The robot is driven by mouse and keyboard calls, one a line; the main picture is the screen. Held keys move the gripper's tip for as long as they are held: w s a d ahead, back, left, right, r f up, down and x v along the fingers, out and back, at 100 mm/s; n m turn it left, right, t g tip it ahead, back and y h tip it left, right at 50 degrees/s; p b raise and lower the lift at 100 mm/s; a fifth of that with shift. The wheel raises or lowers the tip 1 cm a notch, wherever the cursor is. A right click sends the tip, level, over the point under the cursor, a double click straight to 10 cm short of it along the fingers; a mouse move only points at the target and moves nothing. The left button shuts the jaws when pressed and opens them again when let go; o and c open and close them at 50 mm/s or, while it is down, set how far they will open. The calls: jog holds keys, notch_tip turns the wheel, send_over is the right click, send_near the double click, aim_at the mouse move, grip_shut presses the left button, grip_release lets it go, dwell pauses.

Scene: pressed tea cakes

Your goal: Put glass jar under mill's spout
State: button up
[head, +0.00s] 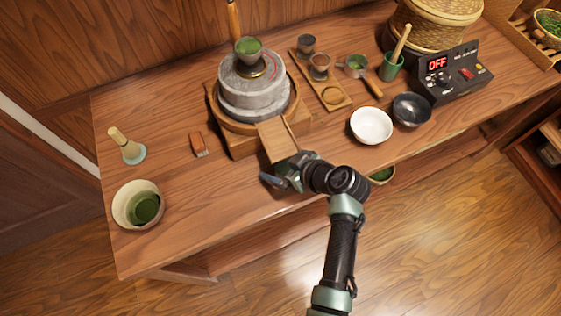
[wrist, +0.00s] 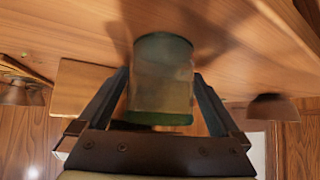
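The glass jar (wrist: 162,80), a greenish see-through cylinder, shows in the wrist view between the two fingers of my gripper (wrist: 162,75). The fingers lie close along both its sides and look shut on it. In the head view my gripper (head: 280,181) is low at the table's front edge, just in front of the spout, and the jar is hidden there. The grey stone mill (head: 252,97) stands on a wooden base, with its flat wooden spout (head: 277,139) pointing toward my gripper. I cannot tell whether the jar touches the table.
A white bowl (head: 371,126) and a dark bowl (head: 411,110) stand right of my gripper. A brush (head: 199,144), a whisk (head: 126,147) and a bowl with green tea (head: 138,205) lie to the left. The table (head: 230,190) is clear left of my gripper.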

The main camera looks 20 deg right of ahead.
jog(key=v, duration=1.2)
jog(key=w+a+r+m+t+h, duration=0.1)
jog(key=w+r+t+h, duration=0.3)
jog(key=r, duration=0.6)
jog(key=w+a+r+t+y, duration=0.1)
jog(key=w+a+r, duration=0.1)
jog(key=w+r, duration=0.6)
jog(key=w+a+r+m+t+h, duration=0.1)
jog(key=w+r+t+h, duration=0.15)
jog(key=r, duration=0.95)
jog(key=s+a+r+m+t, duration=0.1)
jog(key=s+a+r+t, duration=0.2)
jog(key=r, duration=0.7)
jog(key=s+a+r+m+t+y, duration=0.1)
jog(key=s+a+r+t, duration=0.3)
jog(key=r, duration=0.6)
jog(key=s+a+r+t, duration=0.4)
jog(key=a+r, duration=0.2)
jog(key=r, duration=0.4)
jog(key=shift+s+r+m+y+b, duration=0.2)
jog(key=shift+s+m+y+b, duration=0.15)
jog(key=shift+s+m+b, duration=0.1)
